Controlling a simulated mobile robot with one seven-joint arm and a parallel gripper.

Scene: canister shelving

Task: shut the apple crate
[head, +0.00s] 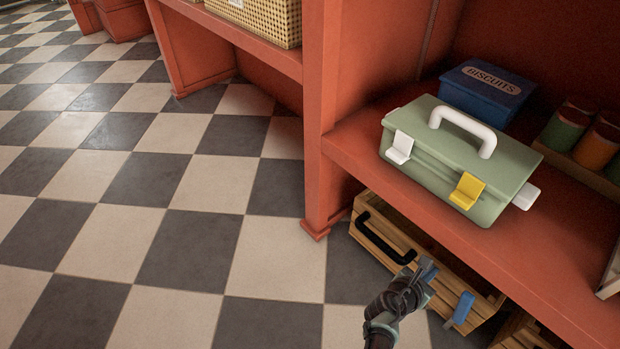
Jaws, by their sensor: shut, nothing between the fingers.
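A slatted wooden crate (392,236) sits on the floor under the red shelf, partly covered by the shelf edge and my gripper. It has a black handle (385,238) on the left and a blue latch-like piece (463,308) on the right. I see no apples or apple label, so I cannot confirm it is the apple crate. Its top is hidden by the shelf, and I cannot tell whether it is shut. My gripper (428,268) is shut and empty in front of the crate's middle, between the handle and the blue piece. I cannot tell whether it touches the crate.
A green toolbox (455,160) with a white handle stands on the shelf (345,155) above. Behind it are a blue biscuits tin (488,92) and coloured canisters (565,128). More wood (525,330) shows at bottom right. The checkered floor at left is clear.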

